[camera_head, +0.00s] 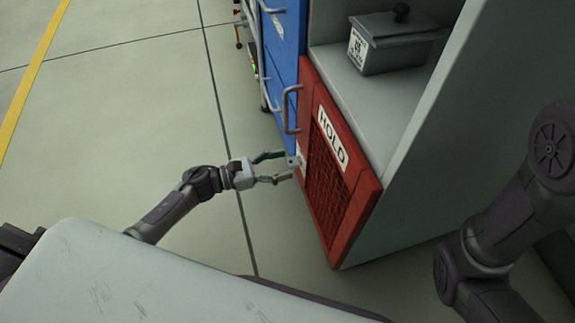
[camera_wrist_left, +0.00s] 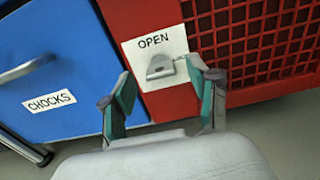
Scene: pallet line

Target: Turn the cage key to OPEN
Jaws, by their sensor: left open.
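The red cage door (camera_head: 352,200) carries a HOLD label and a mesh panel. On its left edge a small grey key (camera_head: 293,162) sticks out. In the left wrist view the key (camera_wrist_left: 160,67) sits on a white plate marked OPEN (camera_wrist_left: 152,42). My left gripper (camera_head: 279,168) is open, its fingers pointing at the key. In the wrist view the fingertips (camera_wrist_left: 160,82) are on either side of the key, with a gap on the left; I cannot tell whether the right one touches. My right gripper is out of view.
A red handle (camera_head: 291,110) juts out above the key. A blue cabinet (camera_head: 285,50), labelled CHOCKS in the wrist view (camera_wrist_left: 50,101), stands beside the cage. A grey lidded box (camera_head: 395,45) sits on the shelf (camera_head: 365,100) above. The floor at left is clear.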

